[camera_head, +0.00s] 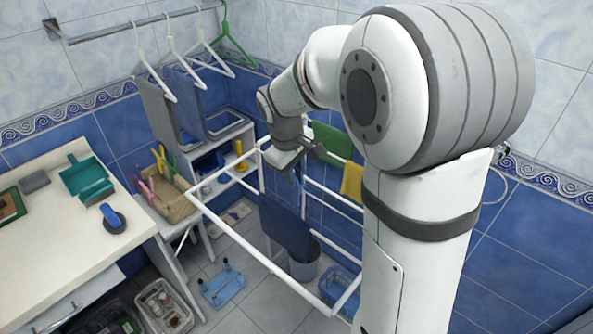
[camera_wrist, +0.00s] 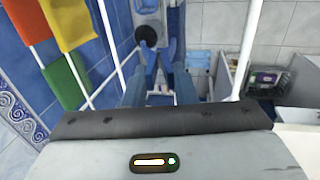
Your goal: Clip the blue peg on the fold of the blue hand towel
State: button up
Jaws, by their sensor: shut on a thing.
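The blue hand towel (camera_head: 285,224) hangs folded over a rail of the white drying rack. My gripper (camera_head: 296,163) is above the rack, higher than the towel and apart from it. It is shut on the blue peg (camera_head: 298,184), which points down from the jaws and shows small and dark in the head view. In the wrist view the peg (camera_wrist: 184,86) shows as blue prongs beyond the gripper body. I cannot clearly tell the towel's fold in the wrist view.
The white rack (camera_head: 235,237) has rails around the towel. Green (camera_head: 332,140) and yellow (camera_head: 352,182) cloths hang behind. A wooden box (camera_head: 168,198) holds coloured pegs. A grey bucket (camera_head: 304,267) and blue basket (camera_head: 340,286) stand below.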

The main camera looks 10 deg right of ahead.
aim_at(295, 199)
jog(key=shift+s+a+b+x, duration=0.15)
jog(key=shift+a+b+x, duration=0.05)
jog(key=shift+b+x, duration=0.9)
jog(key=shift+s+a+b+x, duration=0.2)
jog(key=shift+b+x, duration=0.6)
jog(key=shift+x, duration=0.6)
jog(key=shift+s+a+b+x, duration=0.1)
jog(key=shift+a+b+x, duration=0.15)
jog(key=shift+b+x, duration=0.85)
jog(key=shift+a+b+x, duration=0.15)
jog(key=shift+b+x, duration=0.2)
jog(key=shift+x, duration=0.35)
jog(key=shift+a+b+x, duration=0.1)
jog(key=shift+b+x, duration=0.25)
jog(key=shift+x, duration=0.4)
jog(key=shift+c, duration=0.5)
jog(key=shift+s+f, duration=0.15)
jog(key=shift+f, duration=0.1)
jog(key=o, duration=0.9)
jog(key=shift+o, duration=0.2)
jog(key=shift+r, duration=0.15)
